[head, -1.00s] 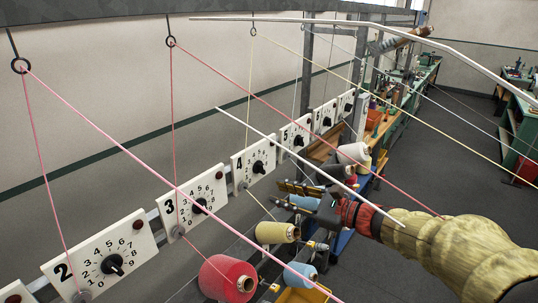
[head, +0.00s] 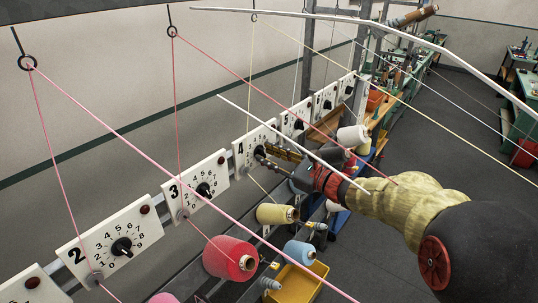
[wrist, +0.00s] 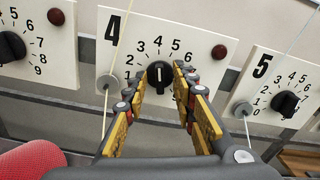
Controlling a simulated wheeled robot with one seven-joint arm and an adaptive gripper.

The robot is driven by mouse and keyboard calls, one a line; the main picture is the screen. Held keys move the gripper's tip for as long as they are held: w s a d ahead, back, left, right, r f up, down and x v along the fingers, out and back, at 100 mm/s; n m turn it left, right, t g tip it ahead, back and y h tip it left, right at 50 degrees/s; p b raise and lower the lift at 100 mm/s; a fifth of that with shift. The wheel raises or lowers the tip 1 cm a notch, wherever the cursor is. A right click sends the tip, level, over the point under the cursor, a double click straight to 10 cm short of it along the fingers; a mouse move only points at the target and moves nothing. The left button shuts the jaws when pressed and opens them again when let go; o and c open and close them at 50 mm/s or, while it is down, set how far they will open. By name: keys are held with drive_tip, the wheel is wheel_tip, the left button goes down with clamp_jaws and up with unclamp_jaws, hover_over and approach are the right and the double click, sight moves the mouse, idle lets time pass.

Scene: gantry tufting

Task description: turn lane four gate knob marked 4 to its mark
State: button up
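The lane four gate knob (wrist: 160,76) is a round black knob on a white plate (wrist: 200,36) marked 4, with a numbered dial around it. Its white pointer line looks roughly upright, below the 4; the exact reading is unclear. My gripper (wrist: 162,80) is open, with its yellow-padded fingertips on either side of the knob. The right fingertip is very close to the knob's edge; I cannot tell whether it touches. The fingers hide the lower dial numbers. In the head view the lane four plate (head: 246,150) is partly covered by my gripper (head: 262,155).
The lane 3 plate (head: 215,172) and lane 5 plate (head: 300,112) flank it. A dark red button (wrist: 219,52) sits at the plate's upper right. Yarns cross in front, including a pink yarn (head: 110,128). A red cone (head: 224,258) and yellow cone (head: 272,214) stand below.

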drive_tip(key=shift+c, duration=0.3)
clamp_jaws()
idle(0.3)
